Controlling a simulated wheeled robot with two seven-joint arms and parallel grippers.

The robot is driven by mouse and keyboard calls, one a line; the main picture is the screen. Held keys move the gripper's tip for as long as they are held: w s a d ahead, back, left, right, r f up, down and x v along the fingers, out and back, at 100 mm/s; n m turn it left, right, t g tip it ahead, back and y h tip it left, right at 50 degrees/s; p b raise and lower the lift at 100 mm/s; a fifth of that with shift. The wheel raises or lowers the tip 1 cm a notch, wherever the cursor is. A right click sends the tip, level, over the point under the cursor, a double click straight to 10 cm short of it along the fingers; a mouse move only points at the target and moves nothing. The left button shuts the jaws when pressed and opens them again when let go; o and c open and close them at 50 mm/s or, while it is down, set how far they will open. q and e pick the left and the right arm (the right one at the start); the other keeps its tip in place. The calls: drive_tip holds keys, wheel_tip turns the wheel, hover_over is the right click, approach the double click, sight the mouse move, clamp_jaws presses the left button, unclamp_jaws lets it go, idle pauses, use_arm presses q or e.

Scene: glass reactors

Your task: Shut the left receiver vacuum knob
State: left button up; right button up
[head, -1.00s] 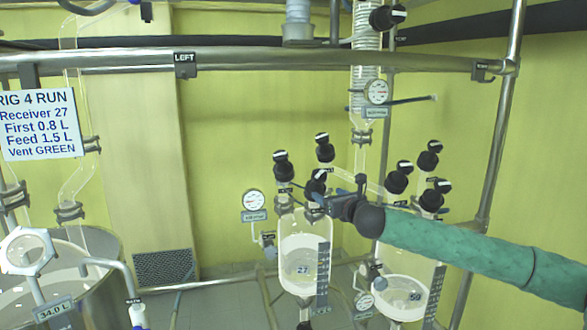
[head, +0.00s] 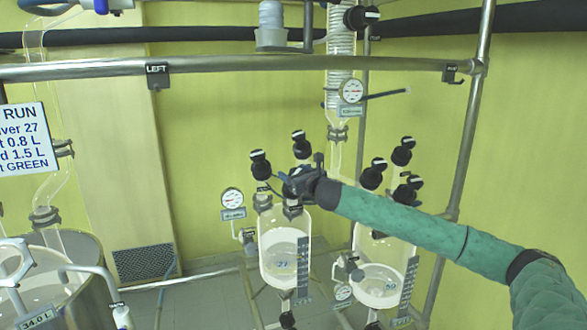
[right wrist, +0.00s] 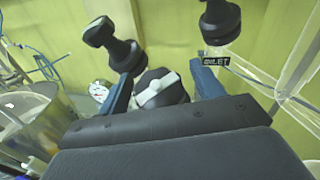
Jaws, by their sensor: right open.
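The left receiver, a clear glass vessel marked 27 (head: 283,245), stands below a cluster of black knobs with white bars. Its left knob (head: 260,164) and back knob (head: 301,144) show in the head view; another is hidden behind my right gripper (head: 296,183). In the right wrist view my right gripper (right wrist: 162,88) is open, its blue fingers either side of a black knob with a white bar handle (right wrist: 162,92). I cannot tell whether they touch it. No vacuum label is readable on these knobs. My left gripper is not in view.
Two other knobs stand close by in the right wrist view, one at the left (right wrist: 113,45) and one at the top (right wrist: 220,20) near an inlet label (right wrist: 215,57). The right receiver (head: 381,285) with its knobs is beside the left one. A metal rail (head: 230,65) crosses above.

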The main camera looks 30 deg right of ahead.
drive_tip(key=shift+w, duration=0.4)
drive_tip(key=c, duration=1)
drive_tip(key=shift+m+h, duration=0.5)
